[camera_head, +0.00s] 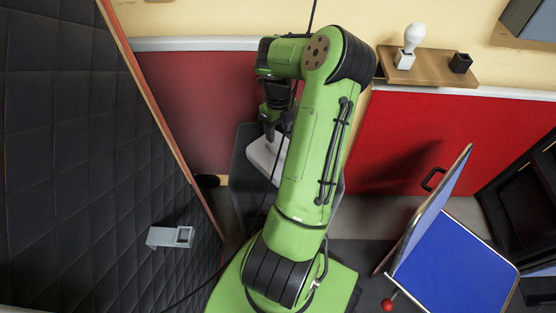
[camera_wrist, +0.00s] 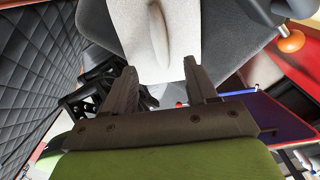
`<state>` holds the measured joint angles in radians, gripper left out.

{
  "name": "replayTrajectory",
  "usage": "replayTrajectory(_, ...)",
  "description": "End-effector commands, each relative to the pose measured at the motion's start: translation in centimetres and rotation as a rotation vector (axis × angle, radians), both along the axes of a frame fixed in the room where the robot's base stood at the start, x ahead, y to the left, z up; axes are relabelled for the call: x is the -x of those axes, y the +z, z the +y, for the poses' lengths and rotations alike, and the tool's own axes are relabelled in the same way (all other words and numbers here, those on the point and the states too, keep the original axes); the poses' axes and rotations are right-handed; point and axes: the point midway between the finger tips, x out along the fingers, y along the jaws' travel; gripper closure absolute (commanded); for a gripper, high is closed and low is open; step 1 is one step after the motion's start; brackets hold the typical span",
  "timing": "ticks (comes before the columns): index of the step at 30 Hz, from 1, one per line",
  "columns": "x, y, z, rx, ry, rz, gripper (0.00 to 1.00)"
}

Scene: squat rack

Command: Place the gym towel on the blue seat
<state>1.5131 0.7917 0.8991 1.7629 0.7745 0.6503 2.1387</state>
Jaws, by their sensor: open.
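The gym towel, a pale whitish folded cloth (camera_head: 262,154), lies on a dark grey surface (camera_head: 243,190) behind my arm in the head view. In the wrist view the towel (camera_wrist: 135,30) has a raised fold down its middle and lies just beyond my fingertips. My gripper (camera_wrist: 160,75) is open, with its two fingers apart and nothing held between them. In the head view my gripper (camera_head: 270,118) is just above the towel, partly hidden by my arm. The blue seat (camera_head: 455,265) is at the lower right with an upright blue backrest, bare.
A wooden shelf (camera_head: 430,68) on the back wall holds a white bulb-shaped thing (camera_head: 414,40) and a dark cup (camera_head: 460,63). A black quilted wall (camera_head: 75,150) stands at left. A red ball-shaped knob (camera_head: 388,305) is beside the seat. Dark equipment stands far right.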

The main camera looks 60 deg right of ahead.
Motion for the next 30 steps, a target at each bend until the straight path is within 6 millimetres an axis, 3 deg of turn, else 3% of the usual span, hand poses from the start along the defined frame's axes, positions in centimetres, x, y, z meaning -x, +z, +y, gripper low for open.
replayTrajectory(1, 0.0, -1.7, 0.1, -0.005, 0.002, -0.001, 0.43)
replayTrajectory(3, 0.0, -3.0, 0.1, -0.004, 0.003, 0.0, 0.43)
replayTrajectory(10, -0.1, -5.2, 0.0, -0.002, 0.005, -0.001, 0.43)
replayTrajectory(16, 0.0, -9.0, 0.0, -0.003, 0.004, 0.0, 0.43)
replayTrajectory(23, 0.0, -9.1, -0.1, 0.0, 0.005, 0.0, 0.43)
replayTrajectory(30, 0.0, -9.1, -0.1, 0.0, 0.005, 0.0, 0.8)
